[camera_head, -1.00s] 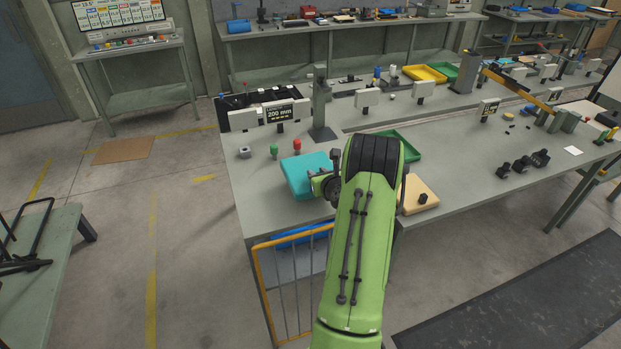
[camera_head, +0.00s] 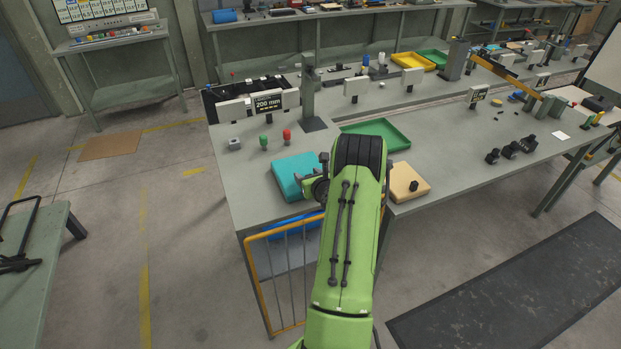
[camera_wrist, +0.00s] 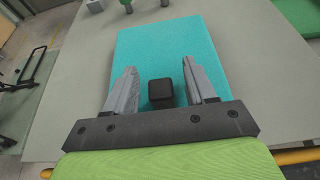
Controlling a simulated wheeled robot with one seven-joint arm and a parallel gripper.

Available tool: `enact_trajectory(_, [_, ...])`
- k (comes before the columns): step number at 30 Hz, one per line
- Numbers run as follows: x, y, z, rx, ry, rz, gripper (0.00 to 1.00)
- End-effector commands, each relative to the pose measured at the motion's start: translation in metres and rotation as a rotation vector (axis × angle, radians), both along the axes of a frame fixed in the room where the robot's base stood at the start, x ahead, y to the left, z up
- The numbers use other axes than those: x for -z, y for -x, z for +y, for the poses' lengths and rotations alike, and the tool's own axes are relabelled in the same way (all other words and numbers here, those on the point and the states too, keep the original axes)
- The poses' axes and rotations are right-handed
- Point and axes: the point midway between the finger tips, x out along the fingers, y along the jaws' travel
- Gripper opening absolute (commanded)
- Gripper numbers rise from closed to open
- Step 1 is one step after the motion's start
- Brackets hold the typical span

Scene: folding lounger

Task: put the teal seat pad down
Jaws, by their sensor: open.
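The teal seat pad (camera_head: 291,174) lies flat on the near left part of the grey bench, close to its front edge. In the wrist view the same pad (camera_wrist: 160,55) is below my gripper (camera_wrist: 160,84), with a black knob (camera_wrist: 161,93) standing up from it. My gripper is open, one finger on each side of the knob, with a visible gap on both sides. In the head view my gripper (camera_head: 316,188) is at the pad's right side, mostly hidden by my green arm, which also covers part of the pad.
A beige pad (camera_head: 408,182) with a black knob lies to the right of my arm. A green tray (camera_head: 395,138), a green peg (camera_head: 264,143) and a red peg (camera_head: 287,137) stand behind. An orange-framed rack (camera_head: 262,290) hangs below the bench edge.

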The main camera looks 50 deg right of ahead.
Motion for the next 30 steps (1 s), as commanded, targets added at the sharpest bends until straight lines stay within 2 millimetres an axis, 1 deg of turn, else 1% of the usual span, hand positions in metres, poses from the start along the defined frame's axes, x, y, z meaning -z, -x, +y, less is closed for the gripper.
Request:
enact_trajectory(2, [-0.003,0.009,0.003,0.004,-0.002,0.000,0.55])
enact_trajectory(5, [-0.012,0.028,0.014,0.007,-0.003,-0.002,0.55])
enact_trajectory(9, [-0.026,0.059,0.032,0.008,-0.002,0.000,0.55])
enact_trajectory(12, [-0.035,0.077,0.044,0.006,-0.002,-0.001,0.55])
enact_trajectory(14, [-0.039,0.085,0.048,0.006,-0.002,0.000,0.55])
enact_trajectory(17, [-0.043,0.092,0.054,0.003,-0.001,-0.001,0.55])
enact_trajectory(20, [-0.045,0.094,0.056,0.001,0.000,-0.001,0.55])
enact_trajectory(23, [-0.046,0.092,0.057,-0.010,0.008,0.004,0.55])
enact_trajectory(24, [-0.050,0.086,0.063,-0.043,0.030,0.019,0.55])
enact_trajectory(26, [-0.062,0.068,0.083,-0.156,0.110,0.074,0.55])
enact_trajectory(27, [-0.073,0.052,0.105,-0.274,0.199,0.132,0.55])
enact_trajectory(29, [-0.092,0.028,0.150,-0.499,0.377,0.237,0.55])
enact_trajectory(30, [-0.103,0.017,0.184,-0.664,0.515,0.312,0.55])
